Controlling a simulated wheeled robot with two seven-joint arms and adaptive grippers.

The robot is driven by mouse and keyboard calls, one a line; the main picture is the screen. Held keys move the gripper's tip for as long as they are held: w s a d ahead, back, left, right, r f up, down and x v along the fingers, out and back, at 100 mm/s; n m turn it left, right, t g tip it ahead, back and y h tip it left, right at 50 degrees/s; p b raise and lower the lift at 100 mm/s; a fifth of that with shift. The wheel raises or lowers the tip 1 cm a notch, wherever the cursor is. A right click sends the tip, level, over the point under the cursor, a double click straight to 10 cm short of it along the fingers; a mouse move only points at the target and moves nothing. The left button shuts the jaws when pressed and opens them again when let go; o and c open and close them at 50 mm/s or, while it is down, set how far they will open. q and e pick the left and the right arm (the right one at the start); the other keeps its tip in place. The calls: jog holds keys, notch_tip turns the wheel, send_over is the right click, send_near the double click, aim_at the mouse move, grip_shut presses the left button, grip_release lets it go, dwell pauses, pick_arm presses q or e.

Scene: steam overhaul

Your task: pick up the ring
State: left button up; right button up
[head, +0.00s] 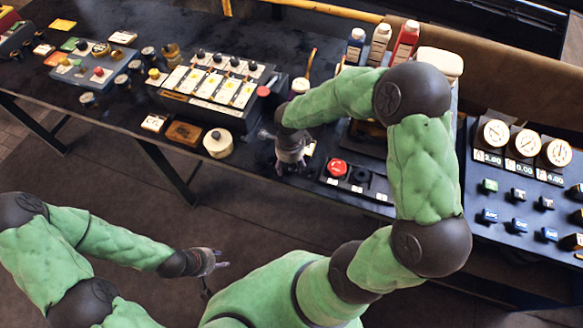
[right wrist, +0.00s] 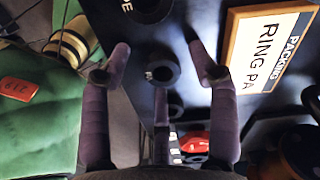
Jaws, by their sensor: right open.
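A small black ring (right wrist: 163,70) lies on the dark bench surface, with a pale mark visible at its hole. In the right wrist view it sits between the spread purple fingers of my right gripper (right wrist: 158,75), which is open and empty. In the head view my right gripper (head: 290,160) points down over the bench front and hides the ring.
Another dark round part (right wrist: 148,6) is partly cut off above the ring. A red button box (head: 337,168) stands right of my right gripper, a white round pot (head: 218,143) to its left. A switch panel (head: 215,85), bottles (head: 380,42) and gauges (head: 527,143) also occupy the bench.

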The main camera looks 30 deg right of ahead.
jog(key=c, duration=1)
jog(key=shift+o, duration=0.2)
jog(key=shift+r, duration=0.15)
